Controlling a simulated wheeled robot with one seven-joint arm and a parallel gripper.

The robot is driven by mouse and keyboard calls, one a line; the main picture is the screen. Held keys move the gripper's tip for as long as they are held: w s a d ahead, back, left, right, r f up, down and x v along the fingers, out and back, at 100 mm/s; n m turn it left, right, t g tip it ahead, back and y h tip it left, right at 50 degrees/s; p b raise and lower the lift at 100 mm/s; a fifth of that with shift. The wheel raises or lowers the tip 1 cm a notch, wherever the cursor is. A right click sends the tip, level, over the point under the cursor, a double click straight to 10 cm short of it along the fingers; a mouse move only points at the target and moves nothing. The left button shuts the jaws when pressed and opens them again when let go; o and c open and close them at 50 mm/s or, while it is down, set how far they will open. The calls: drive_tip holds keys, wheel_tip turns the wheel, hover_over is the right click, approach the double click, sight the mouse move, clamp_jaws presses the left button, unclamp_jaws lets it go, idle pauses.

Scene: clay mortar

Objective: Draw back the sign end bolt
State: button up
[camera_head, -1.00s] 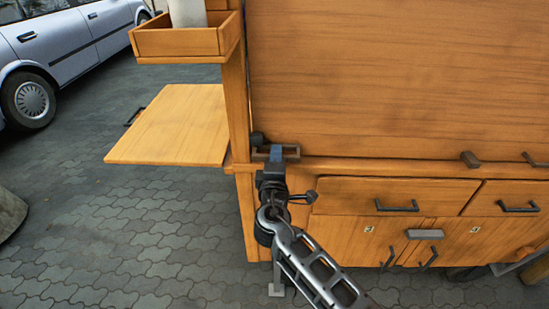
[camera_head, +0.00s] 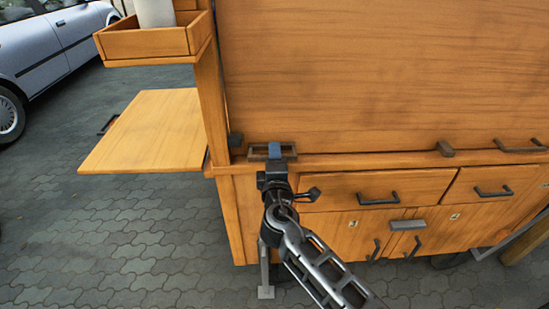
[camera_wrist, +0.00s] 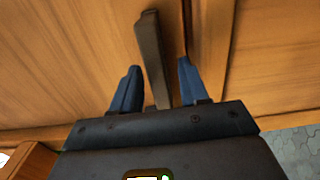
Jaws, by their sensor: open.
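The sign end bolt appears to be the dark metal bar (camera_head: 254,152) low at the left end of the large wooden panel (camera_head: 370,80). My gripper (camera_head: 276,150) is at this bar, its blue fingers over the bar's right part. In the wrist view, a dark bar (camera_wrist: 151,55) stands between the two open blue fingers of my gripper (camera_wrist: 156,88), closer to the left finger. A gap shows between it and the right finger. Whether a finger touches the bar cannot be told.
A dark knob (camera_head: 235,140) sits on the panel's lower left corner. Drawers with a dark handle (camera_head: 378,198) are below the ledge, right of my arm. A side shelf (camera_head: 145,130) and a tray (camera_head: 155,45) jut out left. Paving lies open at left.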

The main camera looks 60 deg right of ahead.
drive_tip(key=shift+a, duration=0.1)
drive_tip(key=b+v, duration=0.1)
drive_tip(key=v, duration=0.6)
drive_tip(key=shift+s+a, duration=0.2)
drive_tip(key=shift+s, duration=0.05)
drive_tip(key=s+a+f+t+y, duration=0.1)
drive_tip(key=s+a+f+y, duration=0.35)
drive_tip(key=s+a, duration=0.25)
drive_tip(key=s+a+f+t+y, duration=0.1)
drive_tip(key=s+a+f+y, duration=0.2)
drive_tip(key=s+a+y, duration=0.3)
drive_tip(key=s+a+r+m+t+y, duration=0.1)
drive_tip(key=s+a+r+m+y, duration=0.1)
drive_tip(key=s+r, duration=0.4)
drive_tip(key=s+a+r+m+y, duration=0.1)
drive_tip(key=s+a+r+m, duration=0.3)
drive_tip(key=s, duration=0.5)
wheel_tip(320, 180, up, 3)
drive_tip(key=shift+s+a+f+m+t+y, duration=0.1)
drive_tip(key=shift+s+a+m+t+y, duration=0.25)
drive_tip(key=shift+m, duration=0.45)
drive_tip(key=shift+d, duration=0.15)
